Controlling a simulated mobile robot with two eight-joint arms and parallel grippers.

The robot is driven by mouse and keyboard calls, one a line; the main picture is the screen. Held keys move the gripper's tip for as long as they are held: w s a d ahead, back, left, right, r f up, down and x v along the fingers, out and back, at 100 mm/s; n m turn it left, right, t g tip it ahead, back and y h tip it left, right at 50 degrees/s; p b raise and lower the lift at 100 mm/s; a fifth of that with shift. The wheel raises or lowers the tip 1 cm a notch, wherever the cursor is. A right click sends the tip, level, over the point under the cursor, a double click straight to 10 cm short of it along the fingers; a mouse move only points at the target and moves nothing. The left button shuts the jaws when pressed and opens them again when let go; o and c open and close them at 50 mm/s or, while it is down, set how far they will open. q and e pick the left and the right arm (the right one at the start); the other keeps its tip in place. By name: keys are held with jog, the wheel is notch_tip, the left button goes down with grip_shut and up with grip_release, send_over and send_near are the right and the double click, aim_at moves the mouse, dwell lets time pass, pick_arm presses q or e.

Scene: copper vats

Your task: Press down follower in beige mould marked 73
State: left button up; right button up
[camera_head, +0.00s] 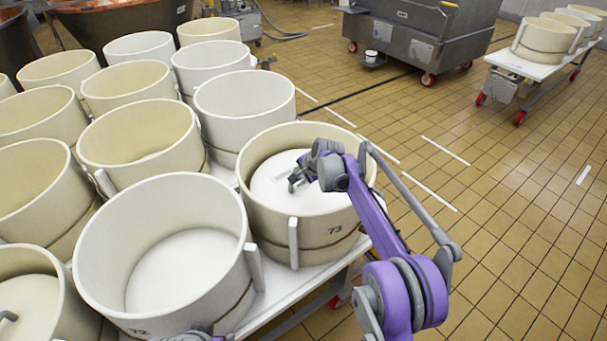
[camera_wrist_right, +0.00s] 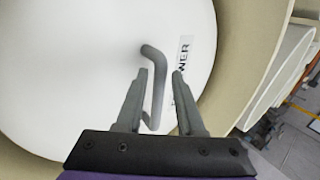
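The beige mould marked 73 (camera_head: 335,240) stands on the near right part of a white table. Inside it lies a white round follower (camera_head: 280,185), well below the rim. My right gripper (camera_head: 296,182) reaches into this mould from the right, over the follower. In the right wrist view the follower (camera_wrist_right: 75,75) carries a grey bent handle (camera_wrist_right: 157,85) and a label partly reading "WER". My right gripper (camera_wrist_right: 161,75) is open, its fingers on either side of the handle in the picture; I cannot tell whether they touch it.
Mould 72 (camera_head: 85,250) stands close on the left, with several more beige and white moulds behind. A grey wheeled vat (camera_head: 420,45) and a trolley of moulds (camera_head: 530,65) stand farther back. The tiled floor (camera_head: 500,210) at right is clear.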

jog(key=shift+x, duration=1.65)
grip_shut()
dwell(0.4)
jog(key=shift+s+f, duration=0.15)
jog(key=shift+f, duration=0.1)
dwell(1.2)
jog(key=shift+r, duration=0.15)
dwell(0.4)
